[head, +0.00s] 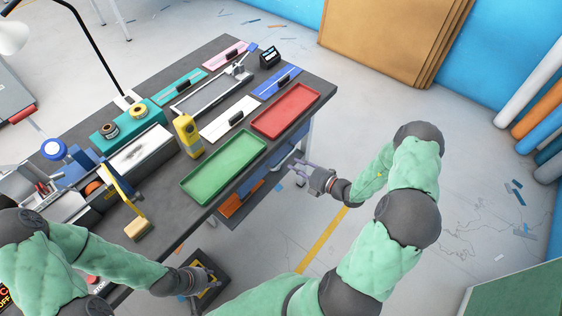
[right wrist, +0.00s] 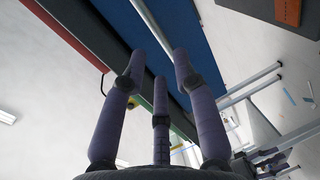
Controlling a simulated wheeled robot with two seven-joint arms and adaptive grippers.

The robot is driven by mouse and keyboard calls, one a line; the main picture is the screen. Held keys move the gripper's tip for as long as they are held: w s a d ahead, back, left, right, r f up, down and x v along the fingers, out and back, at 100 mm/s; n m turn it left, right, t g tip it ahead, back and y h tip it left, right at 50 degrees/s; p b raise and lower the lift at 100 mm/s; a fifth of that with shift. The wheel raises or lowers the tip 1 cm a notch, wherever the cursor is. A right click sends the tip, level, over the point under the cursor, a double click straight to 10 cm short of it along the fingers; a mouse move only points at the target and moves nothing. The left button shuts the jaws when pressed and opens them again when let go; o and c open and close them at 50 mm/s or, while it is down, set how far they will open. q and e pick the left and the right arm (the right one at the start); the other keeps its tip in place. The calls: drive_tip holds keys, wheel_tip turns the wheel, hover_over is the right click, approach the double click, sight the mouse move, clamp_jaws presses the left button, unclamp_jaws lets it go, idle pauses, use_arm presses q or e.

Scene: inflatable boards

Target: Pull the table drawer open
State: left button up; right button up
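A blue panel (head: 258,181) shows under the table's (head: 305,108) near edge in the head view; it looks like the drawer front. In the right wrist view the blue panel (right wrist: 190,22) fills the upper middle, with a pale bar (right wrist: 152,24) running along it, perhaps its handle. My right gripper (head: 294,166) is beside the table's right corner, below the top. Its purple fingers (right wrist: 158,75) are spread apart with nothing visible between them; whether one touches the bar is unclear. My left gripper (head: 212,279) is low at the table's near side; its fingers are hard to make out.
A green tray (head: 224,165) and a red tray (head: 286,109) lie near the table edge above the panel. A yellow device (head: 188,136) stands beside the green tray. An orange item (head: 231,207) sits below the tabletop.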

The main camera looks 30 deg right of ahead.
sight(284, 161)
drive_tip(key=b+x, duration=0.2)
drive_tip(key=x, duration=0.5)
clamp_jaws()
